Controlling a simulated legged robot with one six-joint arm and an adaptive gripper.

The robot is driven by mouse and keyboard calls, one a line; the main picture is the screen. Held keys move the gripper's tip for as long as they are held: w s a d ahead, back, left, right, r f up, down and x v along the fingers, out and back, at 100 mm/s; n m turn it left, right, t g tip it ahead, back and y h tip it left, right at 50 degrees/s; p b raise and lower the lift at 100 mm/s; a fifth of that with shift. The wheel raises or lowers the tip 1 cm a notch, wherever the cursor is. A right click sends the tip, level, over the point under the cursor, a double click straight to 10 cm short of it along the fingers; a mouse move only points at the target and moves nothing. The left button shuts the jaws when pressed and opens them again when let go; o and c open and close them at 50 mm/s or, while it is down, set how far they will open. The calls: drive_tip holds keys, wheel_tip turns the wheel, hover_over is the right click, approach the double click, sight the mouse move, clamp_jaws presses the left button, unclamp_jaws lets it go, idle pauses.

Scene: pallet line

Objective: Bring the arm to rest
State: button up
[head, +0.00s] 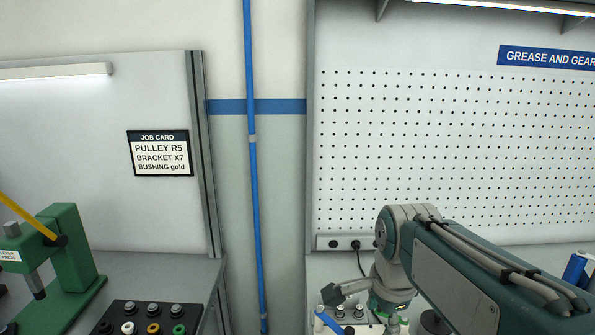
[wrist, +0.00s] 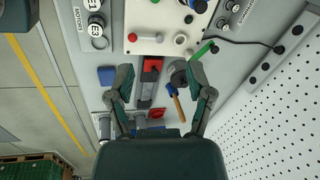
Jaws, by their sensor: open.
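My arm extends from the lower right of the head view, bent at a joint, with my gripper (head: 345,290) low near the middle, over the right bench. In the wrist view my gripper (wrist: 160,95) is open, its two dark fingers well apart. Between and beyond the fingers, below them, lie a red and grey device (wrist: 150,75) and a tool with an orange handle (wrist: 177,103). I see nothing held between the fingers.
A green lever press (head: 75,260) and a black tray of bushings (head: 150,318) stand on the left bench. A white pegboard (head: 450,150) rises behind the right bench. A cream panel with knobs (wrist: 160,25) lies beyond my fingers. A job card (head: 160,153) hangs left.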

drive_tip(key=s+d+f+n+t, duration=0.1)
drive_tip(key=s+f+n+t, duration=0.2)
drive_tip(key=s+n, duration=1)
drive_tip(key=shift+d+f+n, duration=0.25)
drive_tip(key=shift+d+n, duration=0.15)
drive_tip(key=shift+n, duration=0.6)
drive_tip(key=shift+w, duration=0.1)
